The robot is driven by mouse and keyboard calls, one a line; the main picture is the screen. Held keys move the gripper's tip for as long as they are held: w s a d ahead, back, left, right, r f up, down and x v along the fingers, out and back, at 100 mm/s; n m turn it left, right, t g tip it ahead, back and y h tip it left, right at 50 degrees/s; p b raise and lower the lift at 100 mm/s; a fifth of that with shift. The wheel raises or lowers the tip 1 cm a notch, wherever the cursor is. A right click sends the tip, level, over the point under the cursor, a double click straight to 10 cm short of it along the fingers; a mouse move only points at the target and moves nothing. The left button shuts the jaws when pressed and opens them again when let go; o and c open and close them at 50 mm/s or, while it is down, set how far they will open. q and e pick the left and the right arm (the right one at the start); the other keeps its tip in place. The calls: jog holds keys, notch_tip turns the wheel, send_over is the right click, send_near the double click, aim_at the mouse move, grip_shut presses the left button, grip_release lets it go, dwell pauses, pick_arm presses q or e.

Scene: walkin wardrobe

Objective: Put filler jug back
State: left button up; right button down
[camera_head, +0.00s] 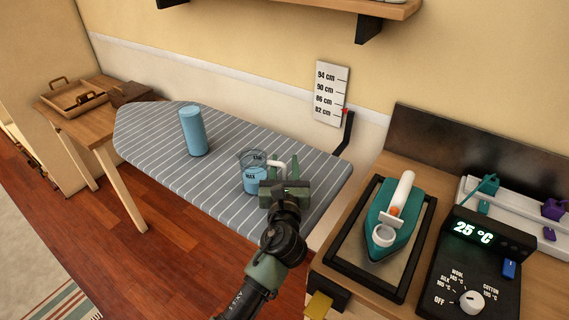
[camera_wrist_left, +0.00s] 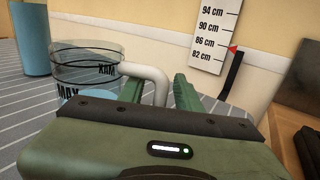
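The filler jug (camera_head: 255,178) is a clear cup with a MAX mark, blue liquid and a white handle. It stands upright on the striped ironing board (camera_head: 222,199). My left gripper (camera_head: 282,170) is at the jug's handle side, with its green fingers apart. In the left wrist view, the white handle (camera_wrist_left: 157,78) of the jug (camera_wrist_left: 85,70) shows between the fingers (camera_wrist_left: 160,92), with a gap to the right finger. Contact with the left finger is unclear. My right gripper is out of view.
A blue cylinder (camera_head: 193,131) stands on the board left of the jug. A height scale (camera_head: 331,93) is on the wall behind. A teal iron (camera_head: 381,232) rests on a framed pad at right, beside a dial panel (camera_head: 462,275). A wooden table (camera_head: 82,125) stands at left.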

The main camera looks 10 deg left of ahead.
pick_arm(q)
jog(key=shift+r, duration=0.2)
jog(key=shift+s+d+f, duration=0.1)
jog(key=shift+s+f, duration=0.05)
jog(key=shift+s, duration=0.2)
jog(key=v, duration=1.1)
jog(key=shift+s, duration=0.15)
dwell(0.7)
